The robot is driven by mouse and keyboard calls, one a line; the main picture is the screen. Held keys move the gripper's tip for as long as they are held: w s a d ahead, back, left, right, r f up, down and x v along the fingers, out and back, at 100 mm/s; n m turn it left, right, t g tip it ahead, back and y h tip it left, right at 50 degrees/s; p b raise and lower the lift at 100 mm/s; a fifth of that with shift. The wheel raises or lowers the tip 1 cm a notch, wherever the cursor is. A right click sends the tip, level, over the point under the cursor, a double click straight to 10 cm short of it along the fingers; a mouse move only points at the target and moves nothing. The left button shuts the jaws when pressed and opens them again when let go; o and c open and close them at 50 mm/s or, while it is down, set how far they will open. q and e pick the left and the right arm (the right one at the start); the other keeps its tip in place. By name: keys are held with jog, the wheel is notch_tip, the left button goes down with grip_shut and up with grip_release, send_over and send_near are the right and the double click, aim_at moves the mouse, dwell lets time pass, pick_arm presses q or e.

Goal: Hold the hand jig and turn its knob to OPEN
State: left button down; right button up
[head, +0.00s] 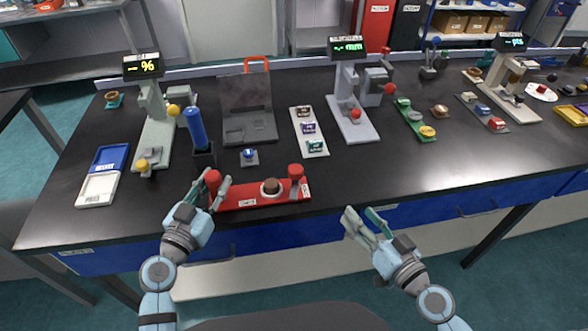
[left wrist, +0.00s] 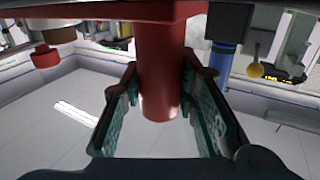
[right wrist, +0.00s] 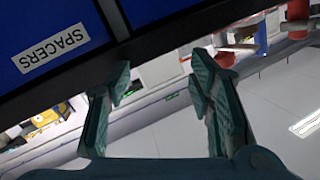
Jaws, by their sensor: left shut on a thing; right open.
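The red hand jig (head: 240,203) lies near the front edge of the bench, with small white labels too small to read. It has a red post at its left end (head: 212,178), another at its right end (head: 295,171), and a round brown knob (head: 270,186) between them. My left gripper (head: 215,187) is shut on the left post; the left wrist view shows the red post (left wrist: 160,75) between its fingers. My right gripper (head: 362,216) is open and empty in front of the bench edge, right of the jig. Its spread fingers show in the right wrist view (right wrist: 160,85).
Behind the jig stand a blue-handled tool (head: 195,128), a small blue-topped block (head: 249,156) and a tray of samples (head: 310,133). Gauges stand at left (head: 155,115) and centre (head: 350,95). A drawer labelled SPACERS (right wrist: 60,50) is near my right gripper. Bench right of the jig is clear.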

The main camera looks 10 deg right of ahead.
aim_at(301, 174)
jog(key=w+a+r+n+y, duration=0.2)
jog(key=a+r+n+y, duration=0.2)
jog(key=a+r+n, duration=0.35)
jog(key=shift+g, duration=0.3)
jog(key=x, duration=1.1)
jog(key=shift+a+f, duration=0.3)
jog(key=shift+c, duration=0.6)
jog(key=c, duration=1)
jog(key=shift+g+y, duration=0.3)
jog(key=shift+y, duration=0.3)
grip_shut()
jog(key=shift+n+y, duration=0.3)
jog(key=shift+n, duration=0.05)
jog(key=o, duration=1.1)
grip_release()
jog(key=shift+s, duration=0.1)
